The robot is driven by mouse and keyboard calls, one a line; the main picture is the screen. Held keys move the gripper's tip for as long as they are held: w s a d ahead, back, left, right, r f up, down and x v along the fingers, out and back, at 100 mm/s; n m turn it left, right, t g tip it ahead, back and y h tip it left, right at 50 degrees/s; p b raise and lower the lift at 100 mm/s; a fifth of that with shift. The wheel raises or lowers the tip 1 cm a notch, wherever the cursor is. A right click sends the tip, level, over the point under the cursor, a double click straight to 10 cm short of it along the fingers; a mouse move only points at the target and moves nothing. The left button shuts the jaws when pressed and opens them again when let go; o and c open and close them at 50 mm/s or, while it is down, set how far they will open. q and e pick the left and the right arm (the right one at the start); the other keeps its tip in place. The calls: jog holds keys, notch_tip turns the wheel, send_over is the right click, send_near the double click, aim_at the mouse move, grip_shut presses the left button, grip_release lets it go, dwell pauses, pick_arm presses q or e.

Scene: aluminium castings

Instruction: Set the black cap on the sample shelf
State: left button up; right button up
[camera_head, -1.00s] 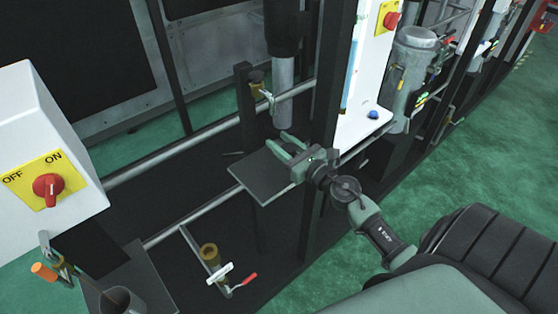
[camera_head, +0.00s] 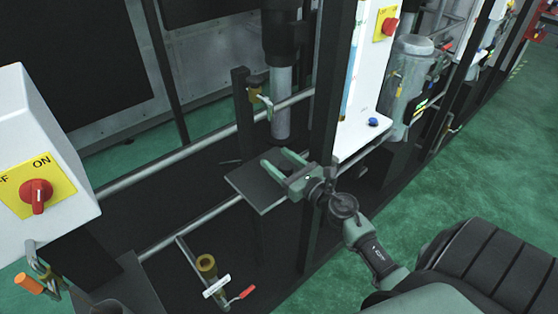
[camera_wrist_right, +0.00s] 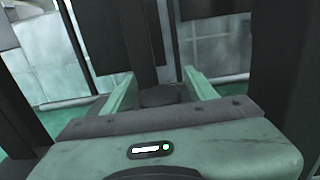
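The sample shelf is probably the small grey plate (camera_head: 247,185) beside the dark post in the head view. My right gripper (camera_head: 275,157) reaches over the plate's right part, its two green fingers apart and pointing away to the upper left. In the right wrist view, the fingers of my right gripper (camera_wrist_right: 158,85) stand apart, with a dark round piece, likely the black cap (camera_wrist_right: 160,97), between them near the palm. Gaps show beside it, so the fingers do not seem to press on it. I cannot tell whether it rests on the plate. My left gripper is not in view.
A grey vertical cylinder (camera_head: 281,115) hangs just behind the plate. A black upright post (camera_head: 327,120) stands close to my right gripper. A brass valve (camera_head: 207,266) with a red handle is below, and a white switch box (camera_head: 40,130) is at left.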

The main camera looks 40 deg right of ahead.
jog(key=shift+r, duration=0.1)
jog(key=shift+s, duration=0.1)
jog(key=s+d+b, duration=0.1)
jog(key=s+b, duration=0.2)
jog(key=s, duration=0.8)
jog(key=shift+s+b, duration=0.3)
jog(key=shift+s, duration=0.1)
jog(key=shift+r, duration=0.1)
